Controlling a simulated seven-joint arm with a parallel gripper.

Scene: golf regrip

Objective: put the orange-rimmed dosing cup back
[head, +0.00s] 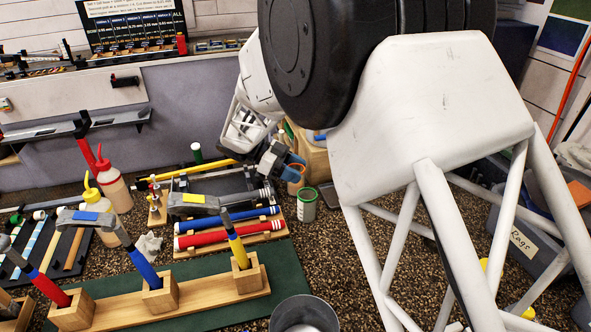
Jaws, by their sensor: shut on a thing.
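The orange-rimmed dosing cup (293,174) shows small at the middle of the head view, its orange rim partly covered by my fingers. My gripper (283,163) is shut on it, above the workbench and behind the green-rimmed cup. A white cup with a green rim (306,208) stands upright on the bench just in front, right of the dark tray. I cannot tell whether the held cup touches anything below it.
Left of my gripper are a dark tray (215,186) and blue and red grips (228,238) on a wooden rack. Three hammers stand in wooden blocks (160,296) on a green mat. A metal bucket (304,316) is at the front. Squeeze bottles (113,188) stand left.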

